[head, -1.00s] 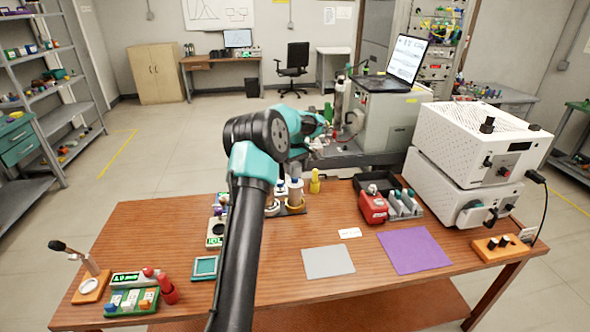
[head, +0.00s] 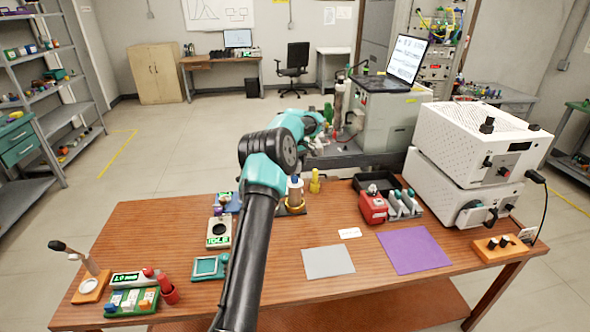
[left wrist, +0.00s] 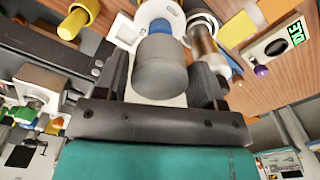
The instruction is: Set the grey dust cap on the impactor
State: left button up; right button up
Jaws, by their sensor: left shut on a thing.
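The grey dust cap (left wrist: 160,72) is a smooth grey cylinder between the two dark fingers of my left gripper (left wrist: 164,88) in the left wrist view. My left gripper is shut on it. Directly beyond the cap, in line with it, is a blue band (left wrist: 161,28) and a white column, which looks like the impactor (left wrist: 160,10). I cannot tell whether cap and column touch. My right gripper is not in view.
A metallic cylinder (left wrist: 203,45) stands close beside the held cap. A yellow bottle (head: 315,182) is close by on the right. A device with a green display (head: 219,233) is to the left.

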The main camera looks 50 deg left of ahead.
aim_at(295, 177)
pick_arm(q)
jog(key=shift+f, duration=1.3)
jog(key=shift+f, duration=0.6)
jog(key=o, duration=0.9)
notch_tip(295, 177, up, 13)
jog(key=shift+r, duration=0.1)
